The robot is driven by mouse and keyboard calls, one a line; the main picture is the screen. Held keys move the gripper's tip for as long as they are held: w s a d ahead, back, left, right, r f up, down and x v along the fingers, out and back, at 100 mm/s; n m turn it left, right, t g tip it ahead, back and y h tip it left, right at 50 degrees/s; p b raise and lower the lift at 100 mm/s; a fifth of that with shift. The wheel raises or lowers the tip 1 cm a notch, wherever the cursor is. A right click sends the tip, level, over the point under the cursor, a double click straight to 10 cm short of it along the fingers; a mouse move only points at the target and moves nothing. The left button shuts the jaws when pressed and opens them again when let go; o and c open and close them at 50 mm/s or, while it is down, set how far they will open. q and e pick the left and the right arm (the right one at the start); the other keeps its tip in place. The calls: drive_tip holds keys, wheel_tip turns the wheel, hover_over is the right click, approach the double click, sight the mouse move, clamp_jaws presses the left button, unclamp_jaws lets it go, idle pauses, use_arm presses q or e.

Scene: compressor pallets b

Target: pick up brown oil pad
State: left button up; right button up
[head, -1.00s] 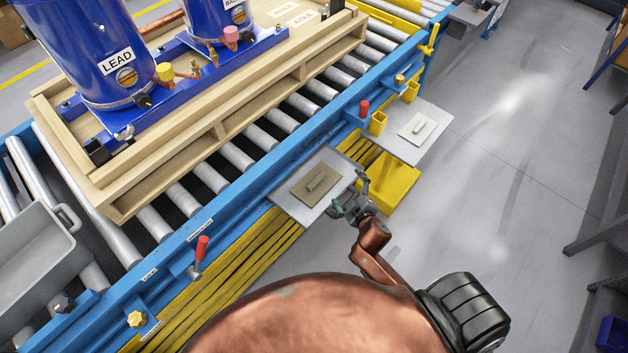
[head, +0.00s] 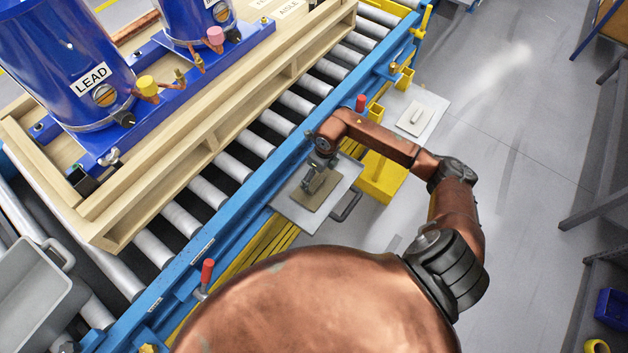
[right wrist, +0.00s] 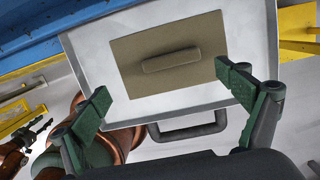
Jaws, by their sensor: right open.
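The brown oil pad (head: 327,196) lies flat on a light grey tray (head: 292,214) beside the blue conveyor rail. In the right wrist view the brown oil pad (right wrist: 204,50) shows as a square plate with a raised bar handle across its middle. My right gripper (head: 308,186) is above the pad and hides part of it in the head view. In the right wrist view my right gripper (right wrist: 163,88) has its two green fingers spread wide, with nothing between them. The handle is ahead of the fingertips, apart from them.
A white pad (head: 415,117) with a handle lies on a second tray farther along the rail. A yellow bin (head: 383,178) stands between the trays. The conveyor rail (head: 232,222) carries red-capped levers (head: 207,270). A wooden pallet (head: 206,138) bears blue tanks (head: 62,62). Open floor lies right.

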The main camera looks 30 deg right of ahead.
sight(317, 182)
drive_tip(key=shift+w+d+f, duration=0.15)
drive_tip(key=shift+d+f, duration=0.05)
drive_tip(key=shift+f, duration=0.4)
drive_tip(key=shift+w+d+f, duration=0.1)
drive_tip(key=shift+d+f, duration=0.1)
drive_tip(key=shift+f, duration=0.35)
drive_tip(key=shift+w+d+f+b, duration=0.1)
drive_tip(key=shift+w+f+b, duration=0.1)
drive_tip(key=shift+f, duration=1.15)
drive_tip(key=shift+w+d+f+b, duration=0.1)
drive_tip(key=shift+f+b, duration=0.05)
drive_tip(key=shift+f, duration=1.2)
drive_tip(key=shift+c, duration=0.5)
drive_tip(key=c, duration=1.1)
drive_tip(key=shift+o, duration=0.2)
drive_tip(key=shift+r, duration=0.1)
